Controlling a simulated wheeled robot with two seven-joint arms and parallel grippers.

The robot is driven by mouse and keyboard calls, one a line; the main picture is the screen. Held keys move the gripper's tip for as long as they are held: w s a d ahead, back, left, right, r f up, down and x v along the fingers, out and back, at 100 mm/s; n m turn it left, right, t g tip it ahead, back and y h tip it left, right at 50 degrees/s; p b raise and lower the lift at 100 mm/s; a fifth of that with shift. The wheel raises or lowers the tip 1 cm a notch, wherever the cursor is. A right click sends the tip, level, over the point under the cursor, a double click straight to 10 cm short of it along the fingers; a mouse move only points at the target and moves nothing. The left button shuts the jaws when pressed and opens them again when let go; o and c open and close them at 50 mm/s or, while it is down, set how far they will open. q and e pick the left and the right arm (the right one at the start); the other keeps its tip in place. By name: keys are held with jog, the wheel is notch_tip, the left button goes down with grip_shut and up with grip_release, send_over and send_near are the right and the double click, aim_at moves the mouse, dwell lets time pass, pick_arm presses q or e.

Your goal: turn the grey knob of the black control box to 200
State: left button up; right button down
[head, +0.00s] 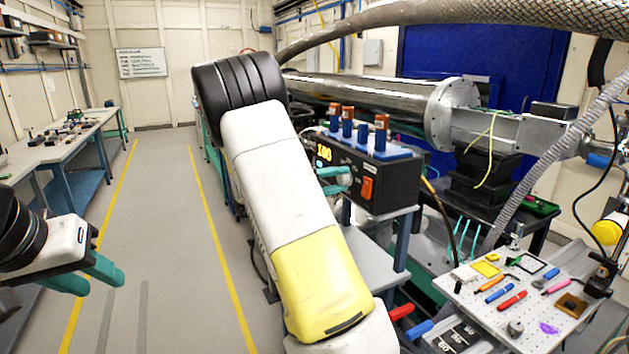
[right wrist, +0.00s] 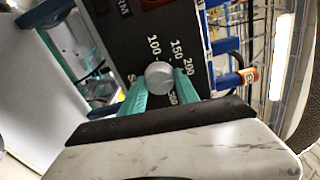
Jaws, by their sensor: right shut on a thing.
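The black control box (head: 385,178) stands on a stand right of my right arm, with a lit orange display (head: 323,152) that seems to read 100 and an orange rocker switch (head: 368,188). In the right wrist view the round grey knob (right wrist: 159,76) sits on the box's face (right wrist: 130,40), ringed by white marks including 100, 150 and 200. The teal fingers of my right gripper (right wrist: 160,88) are shut on the knob from both sides. Its pointer cannot be made out. My right gripper (head: 337,180) partly shows in the head view. My left gripper (head: 90,279) is open and empty over the floor.
Orange-topped blue cylinders (head: 348,121) stand on the box. A perforated board (head: 510,300) with several tools lies at lower right. A steel beam pipe (head: 350,92) runs behind. A workbench (head: 60,140) stands at far left, with clear floor between.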

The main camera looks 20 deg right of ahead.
dwell(0.4)
jog(key=c, duration=0.9)
grip_release()
jog(key=shift+a, duration=0.15)
jog(key=a, duration=0.7)
jog(key=shift+s+a, duration=0.25)
jog(key=shift+a, duration=0.05)
